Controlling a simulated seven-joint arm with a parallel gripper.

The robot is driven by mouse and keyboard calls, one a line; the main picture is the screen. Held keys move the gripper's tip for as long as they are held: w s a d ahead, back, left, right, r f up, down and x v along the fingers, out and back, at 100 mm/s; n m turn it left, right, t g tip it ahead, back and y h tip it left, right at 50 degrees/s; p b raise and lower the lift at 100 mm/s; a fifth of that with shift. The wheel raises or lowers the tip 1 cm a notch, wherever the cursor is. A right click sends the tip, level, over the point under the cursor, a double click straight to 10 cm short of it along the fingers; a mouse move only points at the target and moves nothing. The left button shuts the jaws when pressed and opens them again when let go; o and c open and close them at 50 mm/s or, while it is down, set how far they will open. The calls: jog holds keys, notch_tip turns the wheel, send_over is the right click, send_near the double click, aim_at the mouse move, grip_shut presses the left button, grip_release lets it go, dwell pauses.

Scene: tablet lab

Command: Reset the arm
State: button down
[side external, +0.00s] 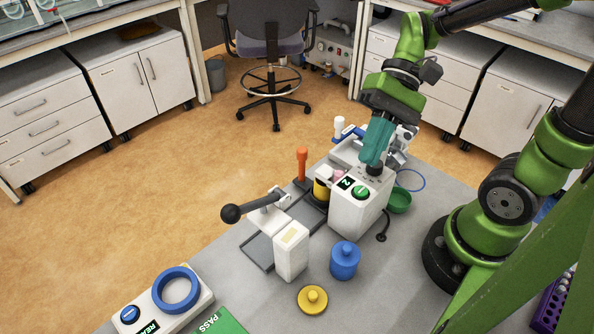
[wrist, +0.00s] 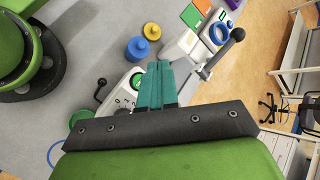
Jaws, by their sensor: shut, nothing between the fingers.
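My gripper (side external: 372,164) has teal fingers that are shut and empty. In the side external view it points down at the back top of a white machine (side external: 350,215) with a green dial and a dark display. I cannot tell whether the fingertips touch the machine. In the wrist view the closed fingers (wrist: 160,66) lie over part of the same machine (wrist: 122,92), hiding some of its top. My green arm reaches in from the right in the side external view.
A press with a black-knobbed lever (side external: 232,213) stands left of the machine. A blue lidded pot (side external: 345,262), a yellow lid (side external: 312,299) and a green bowl (side external: 399,201) sit nearby. A blue-ringed device (side external: 176,290) and green PASS pad (side external: 222,322) are at the front.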

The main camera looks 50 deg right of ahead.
jog(key=shift+w+d+f+t+h, duration=0.15)
jog(key=shift+d+f+t+h, duration=0.1)
jog(key=shift+d+f+h, duration=0.25)
jog(key=shift+w+d+f+t+h, duration=0.15)
jog(key=shift+d+f+t+h, duration=0.1)
jog(key=shift+d+f+h, duration=0.2)
jog(key=d+t+h, duration=0.1)
jog(key=w+t+h, duration=0.1)
jog(key=d+t+h, duration=0.1)
jog(key=shift+w+d+r+n, duration=0.15)
jog(key=shift+d+r+n, duration=0.1)
jog(key=shift+d+n, duration=0.05)
notch_tip(320, 180, up, 6)
jog(key=w+n+t+h, duration=0.1)
jog(key=n+t+h, duration=0.1)
jog(key=t, duration=0.3)
jog(key=shift+d, duration=0.45)
